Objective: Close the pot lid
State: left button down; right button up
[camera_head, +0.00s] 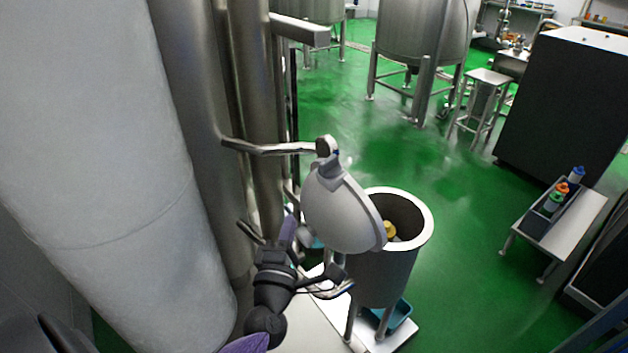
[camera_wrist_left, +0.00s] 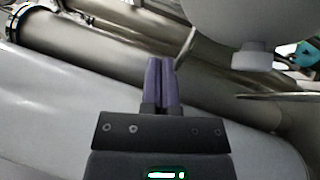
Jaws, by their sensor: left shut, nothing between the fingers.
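The pot (camera_head: 385,275) is a grey metal cylinder on legs, right of centre in the head view, with its round mouth partly uncovered. Its domed grey lid (camera_head: 340,212) stands raised and tilted at the pot's left side, held at a bracket on a metal arm. My left gripper (camera_head: 289,222) is left of the lid, beside its outer side, with purple fingers shut and empty. In the left wrist view, the shut fingers (camera_wrist_left: 161,64) point toward pipes. The lid (camera_wrist_left: 245,18) fills the upper right there, with a pale knob (camera_wrist_left: 252,58) below it. My right gripper is not seen.
Large metal pipes (camera_head: 262,130) and a big pale tank (camera_head: 95,150) stand close on the left. Inside the pot is something yellow (camera_head: 389,230). A bench (camera_head: 577,222) with a bottle tray is at right. Green floor between is clear.

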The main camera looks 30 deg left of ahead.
aim_at(316, 174)
pick_arm(q)
jog(key=shift+w+a+r, duration=0.2)
jog(key=shift+w+r, duration=0.15)
jog(key=shift+w, duration=1.25)
jog(key=shift+w+a+r, duration=0.15)
jog(key=shift+w+r, duration=0.25)
jog(key=shift+w, duration=1.15)
jog(key=shift+w+a+r, duration=0.2)
jog(key=shift+w+r, duration=0.15)
jog(key=shift+w, duration=1.25)
